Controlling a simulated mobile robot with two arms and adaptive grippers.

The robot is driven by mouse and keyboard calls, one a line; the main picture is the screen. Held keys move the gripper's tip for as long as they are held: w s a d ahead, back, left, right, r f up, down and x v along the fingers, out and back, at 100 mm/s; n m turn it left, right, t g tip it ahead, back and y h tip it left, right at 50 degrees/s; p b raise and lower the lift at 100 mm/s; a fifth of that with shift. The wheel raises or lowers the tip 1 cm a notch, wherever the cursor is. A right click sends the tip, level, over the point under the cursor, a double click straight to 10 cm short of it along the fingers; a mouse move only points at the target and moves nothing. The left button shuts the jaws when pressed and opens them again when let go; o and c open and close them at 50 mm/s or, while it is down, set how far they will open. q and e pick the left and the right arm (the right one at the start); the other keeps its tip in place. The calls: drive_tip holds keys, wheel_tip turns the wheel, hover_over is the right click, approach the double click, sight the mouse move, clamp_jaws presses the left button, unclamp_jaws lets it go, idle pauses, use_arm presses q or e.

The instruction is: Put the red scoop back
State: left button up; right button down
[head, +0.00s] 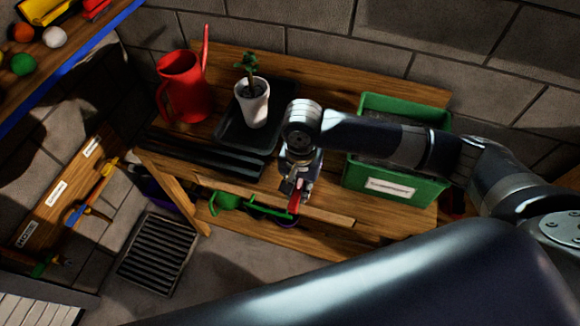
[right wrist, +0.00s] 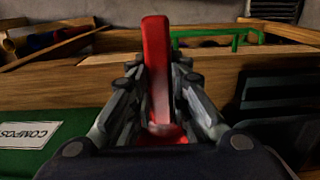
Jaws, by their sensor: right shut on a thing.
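The red scoop (head: 295,196) shows only as a short red piece below my right gripper (head: 298,182) in the head view. In the right wrist view the scoop's red handle (right wrist: 156,60) stands between the two fingers of my right gripper (right wrist: 158,100), which are shut on it. The rest of the scoop is hidden. The gripper is near the front edge of the wooden bench (head: 330,213), left of the green compost bin (head: 360,183). My left gripper is not in view.
On the bench are a red watering can (head: 183,88), a dark tray (head: 232,130) with a white potted plant (head: 252,103), and black slatted trays (head: 205,153). A green object (head: 226,202) is on the lower shelf. A grate (head: 158,254) lies on the floor.

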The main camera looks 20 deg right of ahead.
drive_tip(key=w, duration=0.8)
drive_tip(key=shift+w+d+f+p, duration=0.1)
drive_tip(key=shift+f+p, duration=0.3)
wheel_tip(320, 180, down, 3)
drive_tip(key=shift+r+p, duration=0.15)
drive_tip(key=shift+p, duration=0.3)
drive_tip(key=shift+f, duration=0.4)
drive_tip(key=shift+f, duration=0.1)
drive_tip(key=c, duration=1.5)
unclamp_jaws()
wheel_tip(320, 180, up, 12)
drive_tip(key=shift+w+d+r+b, duration=0.15)
drive_tip(key=shift+b, duration=0.75)
